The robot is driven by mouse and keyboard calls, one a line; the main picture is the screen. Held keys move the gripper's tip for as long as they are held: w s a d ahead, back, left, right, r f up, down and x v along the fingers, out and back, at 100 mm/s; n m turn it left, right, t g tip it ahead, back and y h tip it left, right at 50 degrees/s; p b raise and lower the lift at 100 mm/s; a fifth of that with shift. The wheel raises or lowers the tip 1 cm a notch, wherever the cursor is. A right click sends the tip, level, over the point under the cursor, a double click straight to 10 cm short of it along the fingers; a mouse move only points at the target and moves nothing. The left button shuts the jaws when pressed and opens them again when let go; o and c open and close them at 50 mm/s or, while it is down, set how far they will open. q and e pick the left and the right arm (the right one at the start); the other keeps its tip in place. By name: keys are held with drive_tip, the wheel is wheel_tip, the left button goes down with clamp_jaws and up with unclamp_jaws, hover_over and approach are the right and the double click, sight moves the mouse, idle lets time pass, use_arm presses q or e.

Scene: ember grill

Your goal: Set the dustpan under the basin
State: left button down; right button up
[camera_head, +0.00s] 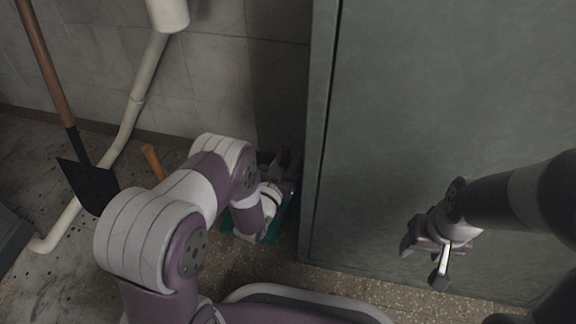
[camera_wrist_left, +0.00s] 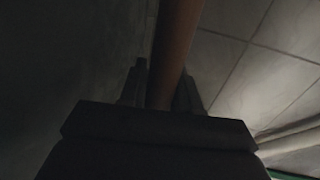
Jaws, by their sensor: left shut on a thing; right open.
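My left gripper (camera_head: 284,172) is low in the narrow space beside the grey cabinet. It is shut on a brown handle, which in the left wrist view (camera_wrist_left: 178,40) runs up between the two fingers. A flat green thing (camera_head: 284,214), which looks like the dustpan, lies low under my left wrist, mostly hidden by my arm. I cannot tell whether the held handle belongs to it. My right gripper (camera_head: 426,250) is open and empty in front of the cabinet. No basin shows clearly, only a white fitting (camera_head: 168,12) on a pipe at the top.
The tall grey cabinet (camera_head: 440,110) fills the right side. A shovel (camera_head: 88,182) leans at the left near a pale pipe (camera_head: 128,125). Another orange-brown handle (camera_head: 152,162) sticks up behind my left arm. Speckled floor shows at the left and at the cabinet's foot.

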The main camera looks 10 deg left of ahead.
use_arm(q)
drive_tip(key=shift+r, duration=0.15)
drive_tip(key=c, duration=0.8)
unclamp_jaws()
drive_tip(key=p+v, duration=0.2)
drive_tip(key=v, duration=0.1)
drive_tip(key=p+v, duration=0.2)
drive_tip(key=shift+r, duration=0.4)
drive_tip(key=p, duration=0.3)
approach(284, 164)
drive_tip(key=shift+w+d+f, duration=0.1)
drive_tip(key=shift+w+f, duration=0.15)
drive_tip(key=shift+f, duration=0.25)
